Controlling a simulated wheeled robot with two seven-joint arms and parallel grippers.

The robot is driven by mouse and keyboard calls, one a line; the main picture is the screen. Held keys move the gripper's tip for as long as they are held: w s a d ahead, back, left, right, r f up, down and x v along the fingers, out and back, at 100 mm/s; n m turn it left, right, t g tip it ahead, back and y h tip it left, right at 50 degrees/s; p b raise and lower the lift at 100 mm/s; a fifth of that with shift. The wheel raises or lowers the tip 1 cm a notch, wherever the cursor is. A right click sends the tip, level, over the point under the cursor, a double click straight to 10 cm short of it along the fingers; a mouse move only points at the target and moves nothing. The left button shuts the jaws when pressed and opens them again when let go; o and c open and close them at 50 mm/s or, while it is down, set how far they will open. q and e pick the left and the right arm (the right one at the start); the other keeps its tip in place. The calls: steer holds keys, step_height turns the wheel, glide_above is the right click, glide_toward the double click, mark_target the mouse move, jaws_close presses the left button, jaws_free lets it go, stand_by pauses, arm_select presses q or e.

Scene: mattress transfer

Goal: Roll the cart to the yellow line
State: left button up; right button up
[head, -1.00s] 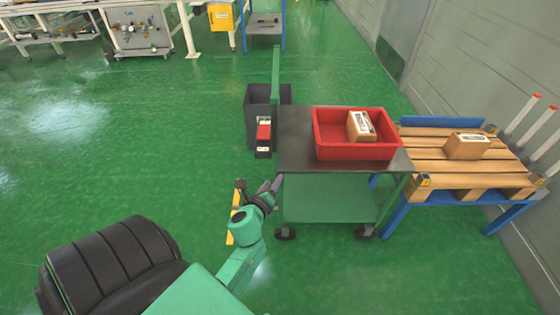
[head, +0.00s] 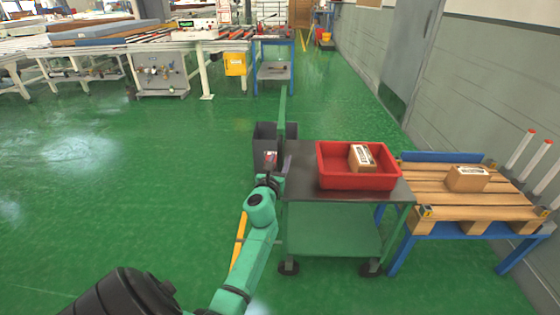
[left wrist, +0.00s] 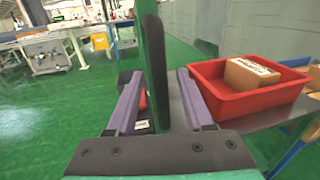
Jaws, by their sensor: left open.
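The cart has a dark top (head: 300,183), a green lower shelf (head: 332,240) and black wheels. It stands right of centre in the head view. Its upright green handle (head: 282,110) rises at the left end. My left gripper (head: 276,172) is open at that end. In the left wrist view, the dark and green handle bar (left wrist: 154,70) stands between the spread fingers of my left gripper (left wrist: 160,98), with gaps on both sides. A yellow line (head: 238,243) lies on the floor left of the cart, partly hidden by my arm. My right gripper is not in view.
A red bin (head: 350,182) with a cardboard box (head: 362,157) sits on the cart. A dark grey bin (head: 264,136) stands behind its left end. A blue-legged table (head: 400,247) with a wooden pallet top is close on the right. Green floor (head: 130,210) is clear on the left.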

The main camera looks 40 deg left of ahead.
arm_select(q)
steer(key=shift+w+a, duration=0.1)
steer(key=shift+w, duration=0.2)
jaws_close()
stand_by(1.2)
